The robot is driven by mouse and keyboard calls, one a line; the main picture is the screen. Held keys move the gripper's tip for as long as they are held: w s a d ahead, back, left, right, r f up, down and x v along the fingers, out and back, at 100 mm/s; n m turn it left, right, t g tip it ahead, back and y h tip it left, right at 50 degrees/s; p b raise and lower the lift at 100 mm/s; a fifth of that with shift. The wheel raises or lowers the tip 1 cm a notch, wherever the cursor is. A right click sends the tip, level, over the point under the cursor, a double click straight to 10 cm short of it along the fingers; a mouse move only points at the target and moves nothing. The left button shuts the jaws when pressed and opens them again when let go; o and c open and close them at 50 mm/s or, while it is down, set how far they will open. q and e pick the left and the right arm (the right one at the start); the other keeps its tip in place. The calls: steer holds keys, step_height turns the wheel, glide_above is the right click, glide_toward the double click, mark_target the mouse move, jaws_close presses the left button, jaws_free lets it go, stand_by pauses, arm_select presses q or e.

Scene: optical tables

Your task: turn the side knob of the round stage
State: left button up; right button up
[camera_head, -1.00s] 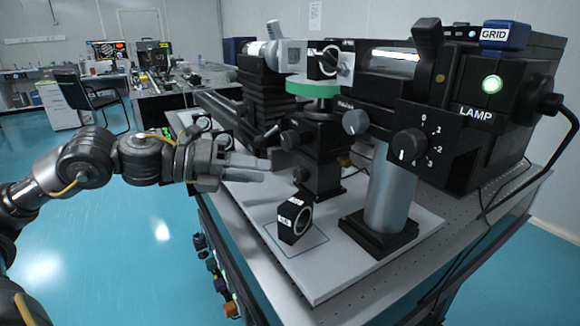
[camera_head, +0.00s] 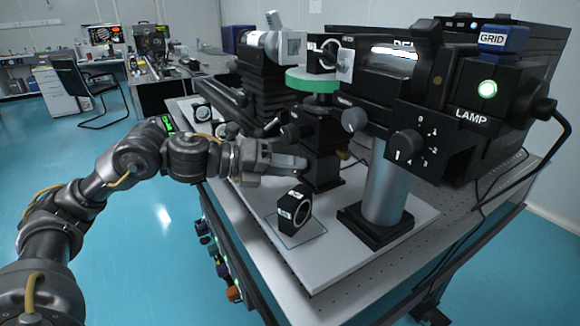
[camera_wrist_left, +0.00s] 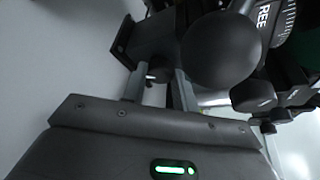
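The round stage (camera_head: 313,80) has a green rim and stands on a black post assembly. A dark round side knob (camera_head: 289,133) sticks out on its left, and a greyer knob (camera_head: 354,119) on its right. My left gripper (camera_head: 300,163) is just below the left knob, close to the post, in the head view. In the left wrist view a large dark round knob (camera_wrist_left: 222,52) lies beyond and right of the fingers (camera_wrist_left: 160,88). The fingers are apart with a gap between them and hold nothing visible. Contact cannot be told. My right gripper is out of view.
A grey pillar (camera_head: 386,192) and the black lamp box (camera_head: 490,110) with a dial stand to the right. Open floor lies left of the table.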

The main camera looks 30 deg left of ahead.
arm_select(q)
steer(key=c, duration=0.3)
steer(key=shift+r, duration=0.2)
steer(key=m+y+p, duration=0.1)
steer(key=m, duration=0.2)
steer(key=shift+s+d+y+p, duration=0.1)
steer(key=shift+d+y+p, duration=0.05)
steer(key=shift+y+p, duration=0.2)
steer(key=shift+f, duration=0.1)
steer(key=o, duration=0.7)
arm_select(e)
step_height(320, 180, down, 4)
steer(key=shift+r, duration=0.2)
